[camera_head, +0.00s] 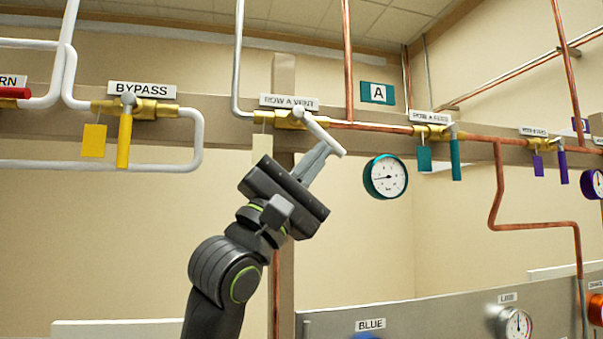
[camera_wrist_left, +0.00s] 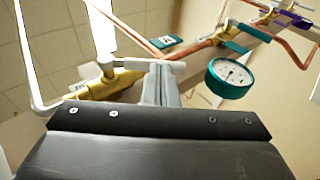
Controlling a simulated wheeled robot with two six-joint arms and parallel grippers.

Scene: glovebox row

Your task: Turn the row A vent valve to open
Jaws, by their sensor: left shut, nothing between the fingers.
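The row A vent valve (camera_head: 283,119) is a brass body under a "ROW A VENT" label (camera_head: 289,102). Its white lever handle (camera_head: 322,134) slants down to the right across the pipe line. My left gripper (camera_head: 322,150) comes up from below, its grey fingers shut with nothing held between them. The fingertips are at or very near the lower part of the handle; I cannot tell if they touch. In the left wrist view the brass valve body (camera_wrist_left: 110,84) is just beyond the fingers (camera_wrist_left: 160,85). My right gripper is not in view.
A teal-rimmed gauge (camera_head: 385,177) hangs right of my gripper. A beige tag (camera_head: 262,148) hangs below the vent valve. The yellow bypass valve (camera_head: 125,130) is to the left, and the teal-handled feed valve (camera_head: 455,158) to the right. A grey panel (camera_head: 440,315) lies below.

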